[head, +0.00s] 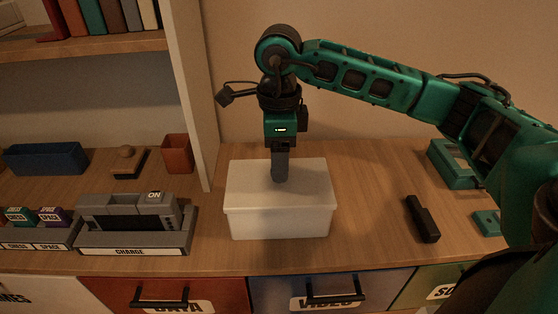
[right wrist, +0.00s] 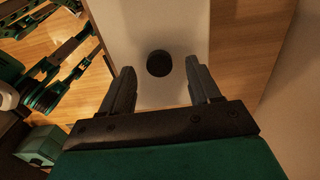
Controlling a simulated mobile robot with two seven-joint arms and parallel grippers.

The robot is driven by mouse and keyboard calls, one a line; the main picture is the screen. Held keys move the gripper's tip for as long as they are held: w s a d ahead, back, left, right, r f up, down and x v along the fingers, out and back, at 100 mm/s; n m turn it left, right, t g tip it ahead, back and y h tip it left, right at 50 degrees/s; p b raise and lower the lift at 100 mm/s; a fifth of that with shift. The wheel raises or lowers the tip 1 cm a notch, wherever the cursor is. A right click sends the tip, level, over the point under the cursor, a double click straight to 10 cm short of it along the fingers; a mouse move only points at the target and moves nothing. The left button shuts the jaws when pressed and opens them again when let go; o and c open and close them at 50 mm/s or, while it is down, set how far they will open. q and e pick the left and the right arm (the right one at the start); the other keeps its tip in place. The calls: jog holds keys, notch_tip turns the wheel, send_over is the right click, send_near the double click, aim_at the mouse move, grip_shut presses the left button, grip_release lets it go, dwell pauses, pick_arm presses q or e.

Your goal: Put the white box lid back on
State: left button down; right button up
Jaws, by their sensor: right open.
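The white box (head: 278,224) stands on the wooden counter with its white lid (head: 308,181) on top; the lid's rim looks level and lined up with the box. My right gripper (head: 280,178) points straight down at the middle of the lid. In the right wrist view my right gripper (right wrist: 160,68) is open, with a round dark knob (right wrist: 159,63) on the white lid (right wrist: 140,22) between its fingertips, touching neither finger. The knob is hidden in the head view. Whether the fingertips touch the lid, I cannot tell. My left gripper is not in view.
A grey charging dock (head: 135,225) stands left of the box, by a shelf upright (head: 192,95). A black handheld object (head: 422,219) and a green tray (head: 452,165) lie to the right. Drawers with black handles (head: 335,291) are below.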

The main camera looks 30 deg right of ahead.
notch_tip(320, 180, up, 11)
jog(key=p, duration=0.1)
jog(key=shift+r, duration=0.15)
